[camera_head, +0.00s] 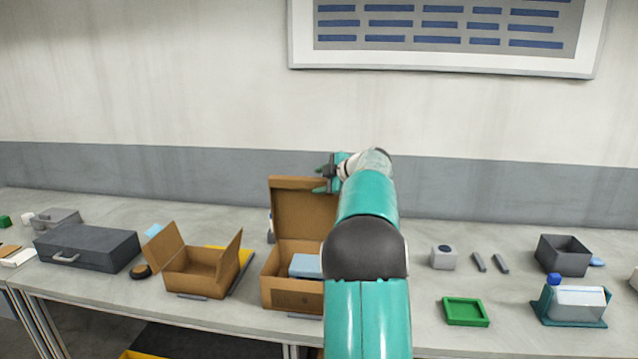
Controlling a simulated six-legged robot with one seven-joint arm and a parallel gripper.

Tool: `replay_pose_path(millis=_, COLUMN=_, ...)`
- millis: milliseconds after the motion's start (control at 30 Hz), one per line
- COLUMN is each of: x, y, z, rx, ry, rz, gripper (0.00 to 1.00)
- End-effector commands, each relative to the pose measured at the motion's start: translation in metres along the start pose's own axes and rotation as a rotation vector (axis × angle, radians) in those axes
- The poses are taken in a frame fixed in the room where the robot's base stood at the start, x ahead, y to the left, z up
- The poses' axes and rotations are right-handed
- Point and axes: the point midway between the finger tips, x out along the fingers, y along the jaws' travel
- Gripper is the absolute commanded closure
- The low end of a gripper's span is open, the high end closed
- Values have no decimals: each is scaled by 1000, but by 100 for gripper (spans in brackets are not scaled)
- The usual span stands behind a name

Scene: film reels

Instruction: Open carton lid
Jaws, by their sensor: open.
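A brown carton (290,295) stands on the table in the middle, left of my arm, which hides its right part. Its lid (304,211) is raised at the back and stands about upright. A light blue block (306,265) lies inside the carton. My gripper (320,180) is open at the top right of the lid, its fingers pointing left. The fingers overlap the lid's upper right edge in the picture; I cannot tell whether they touch it. A smaller brown box (196,272) with flaps up stands to the left.
A dark grey case (87,247) lies at the left. At the right are a grey cube (443,258), a green tray (465,311), a dark open bin (563,256) and a teal holder (571,304). The wall is behind the table.

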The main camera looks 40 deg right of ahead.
Motion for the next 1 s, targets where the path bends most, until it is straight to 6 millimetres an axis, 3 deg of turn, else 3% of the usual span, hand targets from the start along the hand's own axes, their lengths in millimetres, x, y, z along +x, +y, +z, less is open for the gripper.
replay_pose_path(millis=1000, x=-56, y=32, z=8, rx=-2, ry=0, rz=2, gripper=52)
